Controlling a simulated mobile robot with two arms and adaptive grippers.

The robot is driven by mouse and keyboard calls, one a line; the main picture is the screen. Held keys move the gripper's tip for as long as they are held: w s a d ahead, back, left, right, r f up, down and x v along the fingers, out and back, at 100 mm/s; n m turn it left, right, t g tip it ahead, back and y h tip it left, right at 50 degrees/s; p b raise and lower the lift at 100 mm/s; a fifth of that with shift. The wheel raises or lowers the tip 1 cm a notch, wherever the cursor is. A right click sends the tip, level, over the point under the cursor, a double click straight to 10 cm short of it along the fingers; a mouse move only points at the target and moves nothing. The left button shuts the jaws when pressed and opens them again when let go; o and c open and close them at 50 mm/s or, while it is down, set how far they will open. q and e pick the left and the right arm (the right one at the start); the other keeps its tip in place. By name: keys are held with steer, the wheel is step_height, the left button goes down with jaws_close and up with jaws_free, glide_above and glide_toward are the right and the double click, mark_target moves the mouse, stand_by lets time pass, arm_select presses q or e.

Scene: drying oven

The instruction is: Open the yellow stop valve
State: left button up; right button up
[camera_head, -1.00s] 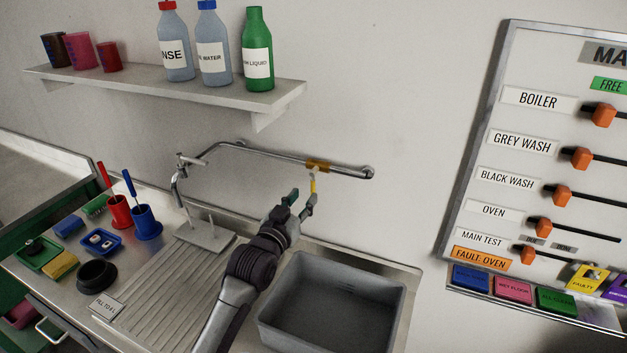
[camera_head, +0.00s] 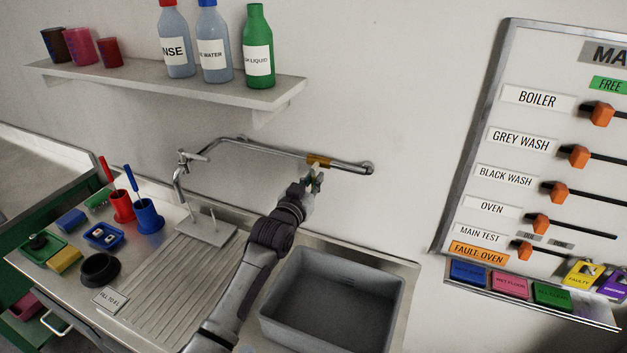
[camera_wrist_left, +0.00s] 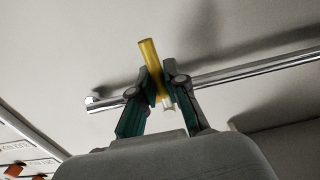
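The stop valve's brass-yellow body (camera_head: 319,160) sits on the chrome wall pipe, near its right end. Its lever is mostly hidden by my gripper in the head view. In the left wrist view the yellow lever (camera_wrist_left: 149,58) slants up between my fingers, with a pale stem at its lower end. My left gripper (camera_head: 314,177) is just below the valve body. In the left wrist view the left gripper (camera_wrist_left: 161,72) has its two green-grey fingers close on both sides of the lever, apparently shut on it. My right gripper is not in view.
A grey sink basin (camera_head: 330,300) lies below my left arm, with a tap (camera_head: 180,180) and draining board to its left. A shelf (camera_head: 170,92) with bottles is above. A board with orange sliders (camera_head: 575,157) is at right. The wall between is clear.

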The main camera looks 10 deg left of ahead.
arm_select(q)
jaws_close()
steer(key=shift+d+n, duration=0.1)
steer(key=shift+n, duration=0.2)
steer(key=shift+s+d+r+n+p, duration=0.1)
steer(key=shift+d+n+p, duration=0.15)
steer(key=shift+n, duration=0.8)
steer(key=shift+d+r+n+p, duration=0.1)
steer(key=shift+d+n+p, duration=0.2)
steer(key=shift+n, duration=0.7)
steer(key=shift+s+d+r+n+p, duration=0.1)
steer(key=shift+d+n+p, duration=0.15)
steer(key=shift+n, duration=0.8)
steer(key=o, duration=0.6)
jaws_free()
